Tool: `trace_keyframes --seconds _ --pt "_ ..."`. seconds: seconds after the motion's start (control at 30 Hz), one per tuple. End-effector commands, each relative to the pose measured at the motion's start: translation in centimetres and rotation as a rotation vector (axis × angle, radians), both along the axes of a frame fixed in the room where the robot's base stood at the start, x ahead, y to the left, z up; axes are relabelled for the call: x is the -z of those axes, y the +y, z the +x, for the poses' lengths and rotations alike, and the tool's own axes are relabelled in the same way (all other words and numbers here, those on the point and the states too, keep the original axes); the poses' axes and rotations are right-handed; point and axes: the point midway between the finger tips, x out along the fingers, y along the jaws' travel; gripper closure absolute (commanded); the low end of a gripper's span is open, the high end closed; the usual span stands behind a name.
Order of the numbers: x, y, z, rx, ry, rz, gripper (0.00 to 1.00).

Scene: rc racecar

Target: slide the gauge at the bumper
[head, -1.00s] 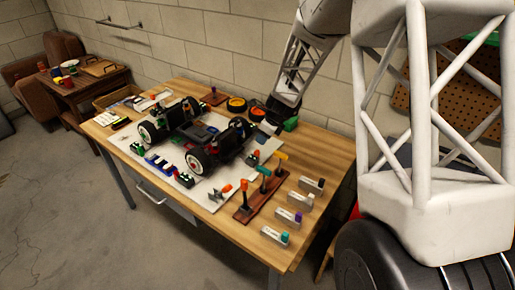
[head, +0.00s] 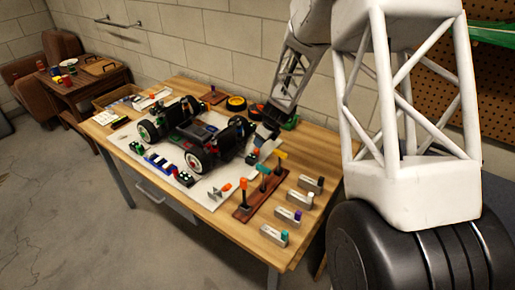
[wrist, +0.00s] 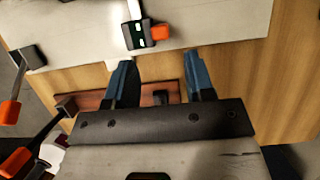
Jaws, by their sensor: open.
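A small dark green-black block with white marks and an orange end, which looks like the gauge (wrist: 138,36), sits on the pale board (wrist: 215,25) near its edge in the wrist view. A narrow white strip runs up from it. In the head view a small dark piece with orange (head: 252,157) stands by the car's (head: 190,130) right end, close to my arm; I cannot tell its details. My gripper (wrist: 161,62) is open, its two blue-grey fingers apart and nothing between them. The fingertips are just short of the board edge, with the block beyond, slightly left of centre.
A red-brown tool rack (head: 257,195) with upright orange- and yellow-handled tools stands close to my gripper. Several grey blocks with coloured knobs (head: 289,215) line the table's right side. Bare wood (head: 230,225) lies along the front edge.

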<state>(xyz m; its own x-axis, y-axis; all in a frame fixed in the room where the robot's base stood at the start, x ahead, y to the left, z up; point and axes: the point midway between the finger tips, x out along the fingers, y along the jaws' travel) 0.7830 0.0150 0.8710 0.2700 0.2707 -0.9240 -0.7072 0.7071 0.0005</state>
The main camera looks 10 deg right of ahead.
Motion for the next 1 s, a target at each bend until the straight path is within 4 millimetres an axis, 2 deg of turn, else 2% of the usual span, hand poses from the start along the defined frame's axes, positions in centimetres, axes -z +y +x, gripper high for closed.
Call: trace_keyframes --seconds 0.5,0.93,0.97,1.0 --pt "5.2 1.6 1.5 0.0 0.0 0.0 0.51" --pt "5.8 1.7 1.7 0.0 -0.001 0.0 0.51" --pt "5.8 1.7 1.7 0.0 -0.001 -0.001 0.53" --pt "5.8 1.7 1.7 0.0 -0.001 0.0 0.59"
